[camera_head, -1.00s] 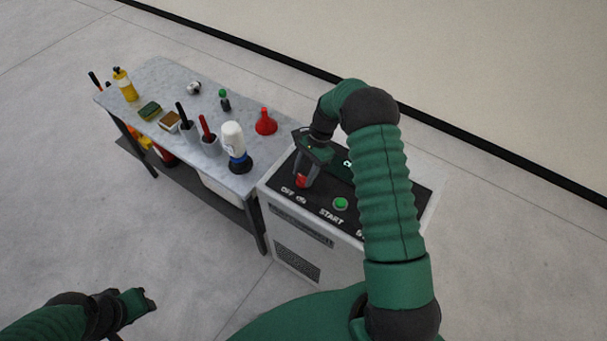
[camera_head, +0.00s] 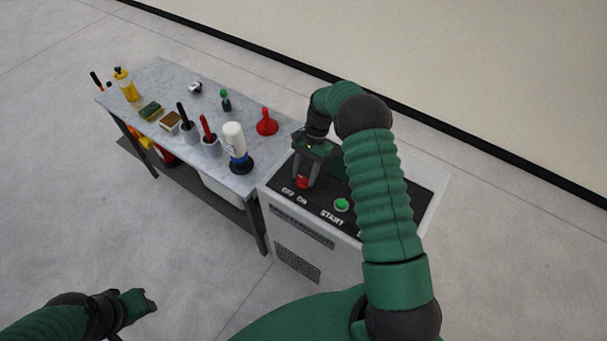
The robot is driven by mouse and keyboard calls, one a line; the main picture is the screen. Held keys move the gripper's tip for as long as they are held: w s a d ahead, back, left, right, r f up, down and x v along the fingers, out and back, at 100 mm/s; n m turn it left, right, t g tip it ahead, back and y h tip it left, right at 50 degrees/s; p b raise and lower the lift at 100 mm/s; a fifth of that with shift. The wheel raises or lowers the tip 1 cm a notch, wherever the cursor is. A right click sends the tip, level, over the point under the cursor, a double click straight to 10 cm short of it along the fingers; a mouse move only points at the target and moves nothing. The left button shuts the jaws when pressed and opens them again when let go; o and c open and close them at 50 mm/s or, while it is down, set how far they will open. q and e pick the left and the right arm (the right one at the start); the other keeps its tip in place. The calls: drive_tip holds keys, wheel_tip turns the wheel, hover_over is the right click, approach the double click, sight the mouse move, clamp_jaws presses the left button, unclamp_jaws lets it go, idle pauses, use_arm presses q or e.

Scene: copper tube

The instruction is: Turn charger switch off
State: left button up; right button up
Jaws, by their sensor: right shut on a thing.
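The charger (camera_head: 300,250) is a white box with a black top panel lettered OFF, ON and START. A red switch knob (camera_head: 302,182) sits on the panel behind the OFF and ON letters. My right gripper (camera_head: 303,180) points down over the knob, with its fingers around it and shut on it. The fingers partly cover the knob, so its exact angle is hard to tell. A green button (camera_head: 341,205) stands to the right, near START. My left gripper (camera_head: 140,300) is at the lower left, far from the charger; its jaws are too unclear to read.
A grey-topped table (camera_head: 165,80) stands left of the charger. It holds a white bottle (camera_head: 234,140), a red funnel (camera_head: 266,122), a yellow bottle (camera_head: 124,85), a sponge (camera_head: 151,110) and several other items. The floor in front is clear.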

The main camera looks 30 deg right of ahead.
drive_tip(key=o, duration=1)
drive_tip(key=shift+s+a+f, duration=0.1)
drive_tip(key=shift+s+a, duration=0.1)
drive_tip(key=shift+a, duration=0.1)
drive_tip(key=shift+o, duration=1.9)
drive_tip(key=shift+a+r, duration=0.1)
drive_tip(key=shift+r, duration=0.15)
drive_tip(key=shift+w+d+r, duration=0.1)
drive_tip(key=shift+d+r, duration=0.1)
drive_tip(key=shift+d, duration=0.1)
use_arm(q)
drive_tip(key=shift+s+a+f+b, duration=0.15)
drive_tip(key=shift+f+b, duration=0.75)
use_arm(e)
drive_tip(key=v, duration=1.6)
drive_tip(key=shift+s+a+r, duration=0.15)
drive_tip(key=shift+s+r, duration=0.1)
drive_tip(key=shift+s, duration=0.1)
